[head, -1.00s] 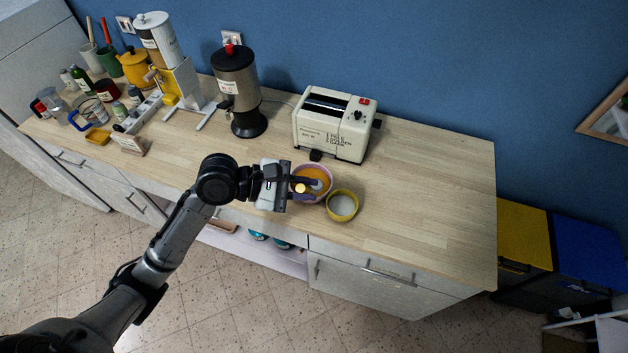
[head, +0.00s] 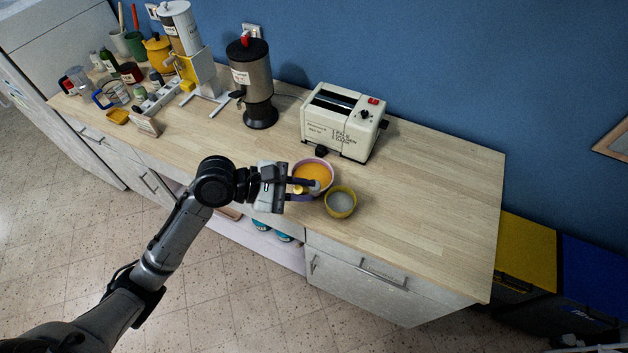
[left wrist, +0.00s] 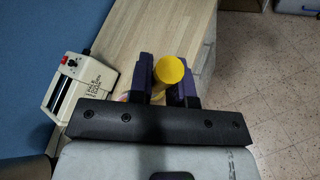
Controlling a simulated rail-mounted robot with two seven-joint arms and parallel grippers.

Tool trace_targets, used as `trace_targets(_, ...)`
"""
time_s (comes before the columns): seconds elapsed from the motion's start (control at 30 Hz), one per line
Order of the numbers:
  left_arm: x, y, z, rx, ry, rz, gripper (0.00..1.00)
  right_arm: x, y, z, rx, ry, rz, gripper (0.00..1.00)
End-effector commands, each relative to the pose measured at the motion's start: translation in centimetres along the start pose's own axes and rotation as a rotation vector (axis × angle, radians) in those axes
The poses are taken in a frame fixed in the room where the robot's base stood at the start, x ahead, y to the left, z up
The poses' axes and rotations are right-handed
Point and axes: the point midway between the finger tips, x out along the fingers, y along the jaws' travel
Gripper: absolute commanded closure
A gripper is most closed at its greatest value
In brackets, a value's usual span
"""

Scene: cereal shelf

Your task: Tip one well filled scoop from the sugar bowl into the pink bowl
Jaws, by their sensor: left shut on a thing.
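The pink bowl (head: 298,168) stands on the counter near its front edge, with orange contents. The sugar bowl (head: 341,214), yellow with white contents, stands just to its right and nearer the front. My left gripper (head: 302,190) is shut on a scoop (head: 314,187) with a yellow handle and a pale grey head. The head shows at the front right rim of the pink bowl, beside the sugar bowl; its height is unclear. In the left wrist view, the yellow handle end (left wrist: 169,70) sits between the dark fingers. I cannot tell how full the scoop is.
A cream toaster (head: 340,122) stands behind the bowls, and a dark dispenser (head: 252,85) stands to its left. Jars, cups and another dispenser (head: 185,45) crowd the counter's left end. The counter (head: 430,210) right of the bowls is clear.

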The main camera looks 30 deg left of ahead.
Motion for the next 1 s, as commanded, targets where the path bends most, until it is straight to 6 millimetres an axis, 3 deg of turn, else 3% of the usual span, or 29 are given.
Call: trace_targets(1.0, 1.0, -1.6, -2.4, -0.002, 0.000, 0.000, 1.00, 0.7, 0.3, 0.3, -0.007, -0.002, 0.008, 0.57)
